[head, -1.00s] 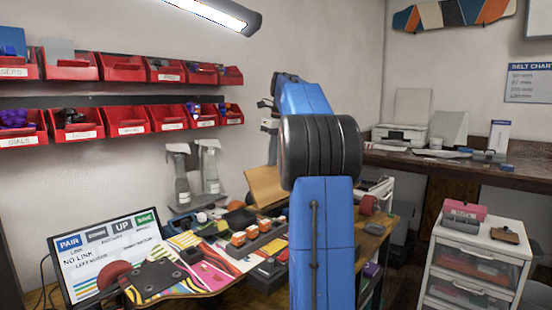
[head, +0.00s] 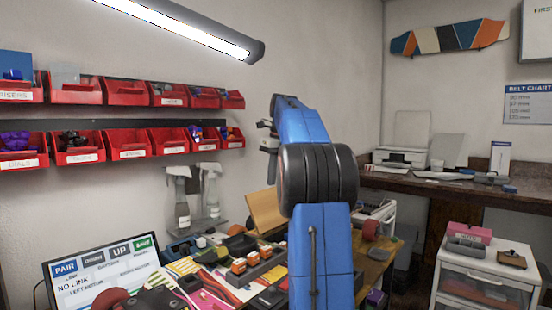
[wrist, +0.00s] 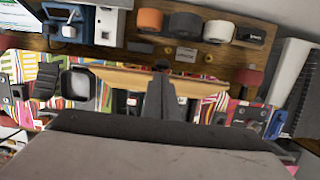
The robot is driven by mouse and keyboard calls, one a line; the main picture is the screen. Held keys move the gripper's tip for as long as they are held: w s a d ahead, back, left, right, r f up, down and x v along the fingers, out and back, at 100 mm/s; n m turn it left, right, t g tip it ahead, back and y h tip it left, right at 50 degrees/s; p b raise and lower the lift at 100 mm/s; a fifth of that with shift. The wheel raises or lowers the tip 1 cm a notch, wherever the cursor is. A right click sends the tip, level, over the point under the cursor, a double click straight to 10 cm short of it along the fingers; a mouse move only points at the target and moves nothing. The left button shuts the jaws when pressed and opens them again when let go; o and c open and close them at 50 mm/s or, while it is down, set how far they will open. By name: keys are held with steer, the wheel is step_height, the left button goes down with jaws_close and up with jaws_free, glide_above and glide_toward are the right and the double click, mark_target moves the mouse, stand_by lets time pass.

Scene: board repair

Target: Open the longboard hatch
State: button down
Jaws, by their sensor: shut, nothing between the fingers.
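The longboard (head: 183,267) lies on the bench with a bright patterned deck; its near end is cut off at the bottom of the head view. The deck (wrist: 48,72) also crosses the wrist view. A tan panel (head: 265,212) stands tilted near the bench's back in the head view. A thin tan panel (wrist: 125,77) shows nearly edge-on over the deck in the wrist view. I cannot tell for sure that it is the hatch lid. My gripper (wrist: 160,92) is shut and empty, its tips close to that panel in the picture; contact is unclear.
Spray bottles (head: 181,205) stand behind. A display (head: 100,272) stands at left. A white drawer unit (head: 485,275) is at right.

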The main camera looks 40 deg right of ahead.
steer(key=v, duration=1.1)
steer(key=shift+s, duration=0.3)
